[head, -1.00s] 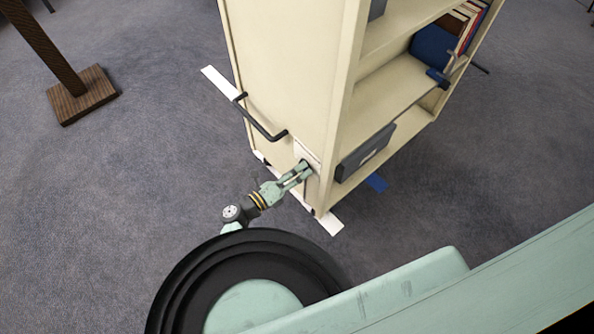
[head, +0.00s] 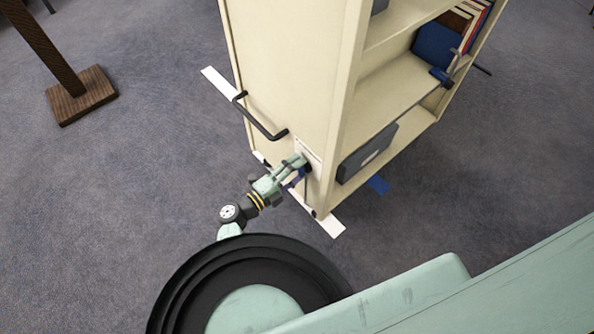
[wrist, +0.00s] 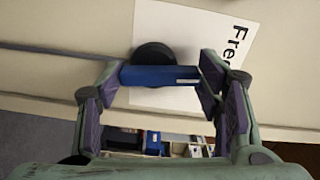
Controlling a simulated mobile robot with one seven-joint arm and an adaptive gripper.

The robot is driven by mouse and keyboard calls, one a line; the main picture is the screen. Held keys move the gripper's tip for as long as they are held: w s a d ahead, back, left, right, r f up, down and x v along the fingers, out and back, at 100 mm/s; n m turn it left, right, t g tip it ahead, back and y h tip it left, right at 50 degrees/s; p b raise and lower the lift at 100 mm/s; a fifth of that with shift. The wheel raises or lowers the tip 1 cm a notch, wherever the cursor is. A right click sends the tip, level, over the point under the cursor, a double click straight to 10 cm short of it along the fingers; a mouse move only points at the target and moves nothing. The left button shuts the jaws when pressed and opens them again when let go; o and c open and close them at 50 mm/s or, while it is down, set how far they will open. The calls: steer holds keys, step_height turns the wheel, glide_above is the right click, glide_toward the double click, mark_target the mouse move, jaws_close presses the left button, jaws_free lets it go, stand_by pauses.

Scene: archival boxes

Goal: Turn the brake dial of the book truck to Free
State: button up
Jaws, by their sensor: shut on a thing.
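The cream book truck (head: 285,80) stands in front of me.
A black push handle (head: 262,118) juts from the end panel, left of my gripper. A dark grey box (head: 367,153) sits on the lowest shelf. A wooden post (head: 80,95) stands at the left.

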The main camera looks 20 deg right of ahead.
steer(key=n, duration=0.5)
steer(key=shift+w, duration=0.1)
steer(key=shift+f, duration=0.1)
stand_by(0.5)
steer(key=o, duration=1.2)
steer(key=shift+c, duration=0.2)
steer(key=shift+a, duration=0.15)
steer(key=v, duration=1.1)
steer(key=shift+a, duration=0.4)
